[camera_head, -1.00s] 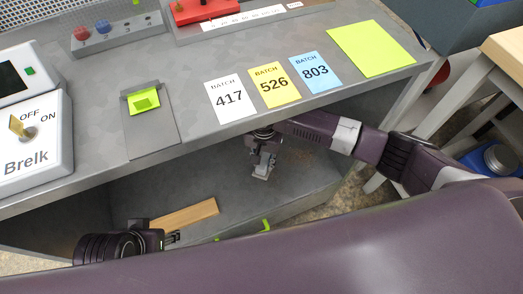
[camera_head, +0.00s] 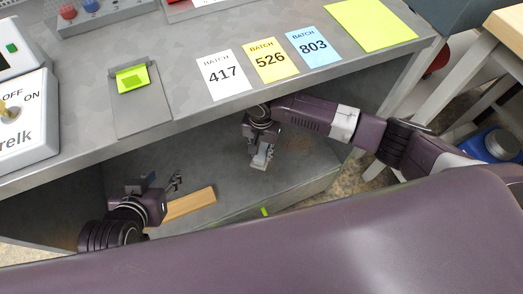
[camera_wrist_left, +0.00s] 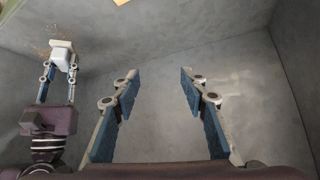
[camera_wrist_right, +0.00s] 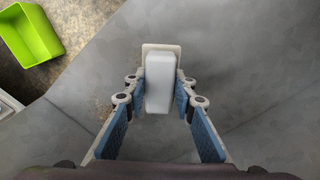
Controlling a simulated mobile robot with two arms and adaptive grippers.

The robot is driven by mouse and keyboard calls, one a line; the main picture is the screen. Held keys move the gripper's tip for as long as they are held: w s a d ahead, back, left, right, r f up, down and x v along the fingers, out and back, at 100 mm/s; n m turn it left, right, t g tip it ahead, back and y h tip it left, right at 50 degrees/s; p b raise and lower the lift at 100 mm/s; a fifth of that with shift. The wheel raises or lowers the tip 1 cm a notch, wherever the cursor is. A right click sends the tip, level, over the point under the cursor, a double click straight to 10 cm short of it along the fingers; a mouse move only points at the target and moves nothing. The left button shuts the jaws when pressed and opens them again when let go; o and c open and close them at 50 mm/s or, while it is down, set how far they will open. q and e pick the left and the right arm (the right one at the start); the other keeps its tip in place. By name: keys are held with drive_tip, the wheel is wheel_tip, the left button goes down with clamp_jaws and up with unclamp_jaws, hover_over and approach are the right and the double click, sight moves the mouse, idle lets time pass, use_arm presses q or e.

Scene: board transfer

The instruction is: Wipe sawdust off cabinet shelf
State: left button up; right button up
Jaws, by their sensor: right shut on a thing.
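The grey cabinet shelf (camera_head: 225,182) lies under the counter. Brown sawdust specks show on it beside my right gripper in the left wrist view (camera_wrist_left: 38,50) and the right wrist view (camera_wrist_right: 103,112). My right gripper (camera_head: 262,152) is shut on a white block with a pale plate (camera_wrist_right: 160,85), held down at the shelf; contact with the surface is unclear. My left gripper (camera_head: 175,181) is inside the cabinet at the left, above a wooden board. In the left wrist view its fingers (camera_wrist_left: 160,78) are spread and empty.
The wooden board (camera_head: 192,203) lies near the shelf's front left. A green bin (camera_wrist_right: 30,35) stands below, beyond the shelf edge. The counter (camera_head: 185,85) overhangs both grippers, with batch cards (camera_head: 270,60) on top. The shelf between the grippers is clear.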

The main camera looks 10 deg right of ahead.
drive_tip(key=shift+f+b, duration=0.6)
drive_tip(key=shift+b, duration=0.05)
use_arm(q)
drive_tip(key=w+d+r+t+h+b, duration=0.1)
drive_tip(key=w+d+r+t+h, duration=0.15)
drive_tip(key=w+r+t, duration=0.5)
use_arm(e)
drive_tip(key=shift+f, duration=0.45)
drive_tip(key=shift+f+b, duration=0.85)
drive_tip(key=shift+b, duration=0.4)
use_arm(q)
wheel_tip(320, 180, up, 16)
drive_tip(key=d+t+h, duration=0.1)
drive_tip(key=d+t, duration=0.1)
drive_tip(key=t, duration=0.3)
drive_tip(key=shift+d+f+m+h, duration=0.2)
drive_tip(key=shift+d+m+h, duration=0.05)
drive_tip(key=shift+m+h, duration=0.1)
use_arm(e)
drive_tip(key=shift+f, duration=0.1)
use_arm(q)
drive_tip(key=shift+s+r+t, duration=0.1)
drive_tip(key=shift+r+t, duration=0.35)
drive_tip(key=shift+r, duration=0.05)
use_arm(e)
drive_tip(key=shift+f, duration=0.95)
